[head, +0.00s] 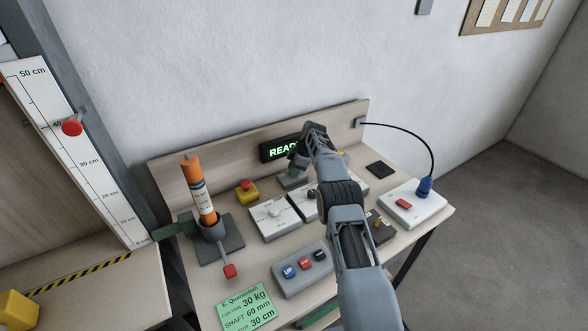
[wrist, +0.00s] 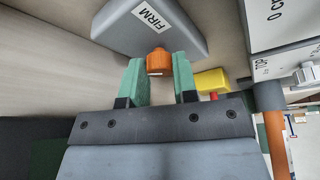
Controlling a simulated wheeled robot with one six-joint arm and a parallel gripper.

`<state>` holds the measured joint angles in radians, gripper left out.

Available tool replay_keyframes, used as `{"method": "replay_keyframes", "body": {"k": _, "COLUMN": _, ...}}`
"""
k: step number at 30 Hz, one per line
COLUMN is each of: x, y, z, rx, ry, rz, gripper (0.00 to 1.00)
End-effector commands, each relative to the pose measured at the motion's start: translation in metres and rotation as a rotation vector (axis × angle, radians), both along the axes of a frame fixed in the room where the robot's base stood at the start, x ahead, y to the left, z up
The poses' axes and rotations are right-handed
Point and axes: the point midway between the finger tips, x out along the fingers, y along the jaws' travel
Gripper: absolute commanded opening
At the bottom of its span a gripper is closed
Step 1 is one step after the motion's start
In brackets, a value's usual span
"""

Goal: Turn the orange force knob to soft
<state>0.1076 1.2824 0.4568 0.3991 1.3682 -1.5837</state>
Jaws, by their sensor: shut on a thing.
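The orange force knob (wrist: 158,60) sits on a grey box (wrist: 180,25) with a white "FIRM" label (wrist: 152,15) in the wrist view. My gripper (wrist: 160,70) is shut on the knob, one green finger on each side. A small pale mark shows at the knob's near edge. No "soft" label can be seen.
A yellow box with a red button (head: 246,190) stands left of the grey box. An orange cylinder (head: 201,185) stands upright in a holder at the left. White dial panels (head: 275,217) lie in front, and a button box (head: 302,268) is nearer. A backboard (head: 220,157) closes the rear.

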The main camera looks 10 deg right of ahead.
Motion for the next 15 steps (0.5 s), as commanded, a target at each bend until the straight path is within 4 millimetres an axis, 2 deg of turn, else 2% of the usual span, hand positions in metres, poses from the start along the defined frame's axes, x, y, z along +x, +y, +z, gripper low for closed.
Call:
{"method": "replay_keyframes", "body": {"k": 6, "x": 0.0001, "y": -0.0001, "z": 0.0000, "rx": -0.001, "ry": -0.001, "rz": 0.000, "gripper": 0.03}}
{"method": "replay_keyframes", "body": {"k": 7, "x": 0.0001, "y": -0.0001, "z": 0.0000, "rx": -0.001, "ry": -0.001, "rz": 0.000, "gripper": 0.30}}
{"method": "replay_keyframes", "body": {"k": 14, "x": 0.0001, "y": 0.0000, "z": 0.0000, "rx": -0.001, "ry": 0.000, "rz": -0.001, "gripper": 0.52}}
{"method": "replay_keyframes", "body": {"k": 15, "x": 0.0001, "y": 0.0000, "z": 0.0000, "rx": 0.000, "ry": -0.001, "rz": -0.001, "gripper": 0.53}}
